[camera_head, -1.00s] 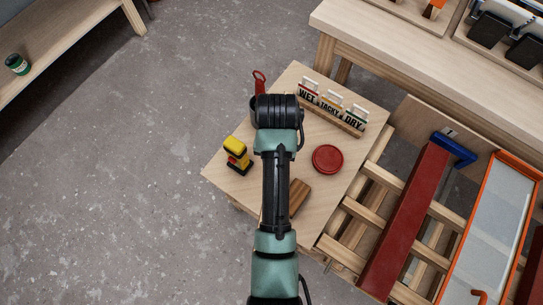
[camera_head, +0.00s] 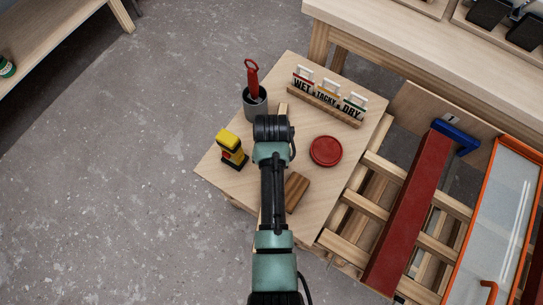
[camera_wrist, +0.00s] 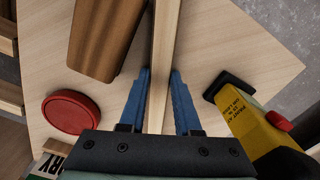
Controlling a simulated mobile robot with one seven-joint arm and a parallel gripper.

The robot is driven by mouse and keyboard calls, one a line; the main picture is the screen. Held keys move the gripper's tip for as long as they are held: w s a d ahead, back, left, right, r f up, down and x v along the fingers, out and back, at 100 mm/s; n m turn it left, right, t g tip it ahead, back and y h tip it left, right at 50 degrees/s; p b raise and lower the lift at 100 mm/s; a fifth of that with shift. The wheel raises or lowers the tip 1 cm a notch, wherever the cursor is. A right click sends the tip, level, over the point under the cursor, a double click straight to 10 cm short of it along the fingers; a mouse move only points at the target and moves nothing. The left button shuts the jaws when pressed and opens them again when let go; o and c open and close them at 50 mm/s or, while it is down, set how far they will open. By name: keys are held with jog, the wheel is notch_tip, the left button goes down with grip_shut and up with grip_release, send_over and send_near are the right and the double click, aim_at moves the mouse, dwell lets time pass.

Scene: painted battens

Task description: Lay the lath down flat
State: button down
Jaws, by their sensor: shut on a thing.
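The lath is a thin, pale wooden strip running lengthwise through the middle of the wrist view (camera_wrist: 164,45). My gripper (camera_wrist: 160,74) has a blue finger on each side of it and is shut on it. In the head view a short end of the lath (camera_head: 283,108) shows just beyond my wrist, over the small table (camera_head: 222,178). My arm hides most of the rest, as well as the fingers. I cannot tell whether the lath touches the tabletop.
A brown wood block (camera_head: 296,191) and a red round lid (camera_head: 326,151) lie right of my arm. A yellow-and-black tool (camera_head: 232,148) stands left. A grey cup (camera_head: 255,103) with a red-handled tool and the WET/TACKY/DRY card rack (camera_head: 327,97) are at the back.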

jog(key=c, duration=0.6)
grip_release()
jog(key=shift+f, duration=0.1)
notch_tip(320, 180, up, 12)
jog(key=p, duration=0.2)
jog(key=shift+r+p, duration=0.2)
jog(key=shift+p, duration=0.15)
